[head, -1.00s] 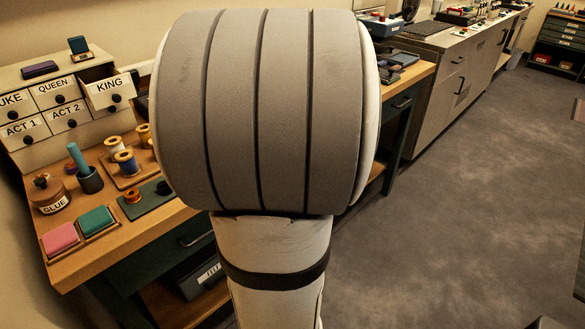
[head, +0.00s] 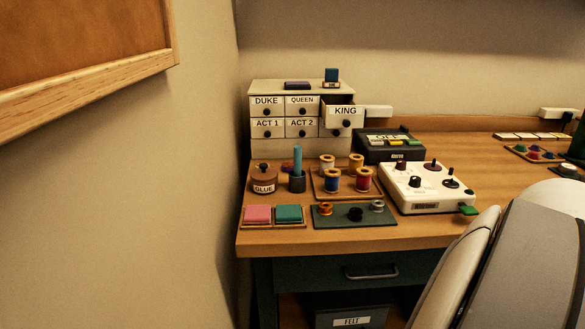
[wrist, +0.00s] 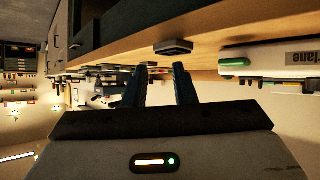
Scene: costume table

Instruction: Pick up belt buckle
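I cannot single out the belt buckle with certainty. A small dark grey block-like piece (wrist: 173,47) lies on the wooden tabletop near its edge in the wrist view, just beyond my fingertips; its details are too small to tell. In the head view a dark green mat (head: 340,221) holds a gold ring (head: 325,208), a dark piece and a grey ring (head: 377,205). My gripper (wrist: 160,75) shows in the wrist view with its two dark blue fingers apart and nothing between them. My arm fills the lower right of the head view and hides the table there.
A white control box (head: 428,188) with a green tab (head: 468,210) stands right of the mat. A spool tray (head: 318,186), glue jar (head: 264,180), pink pad (head: 257,214) and teal pad (head: 289,213) crowd the left. The labelled drawer unit (head: 300,148) stands behind.

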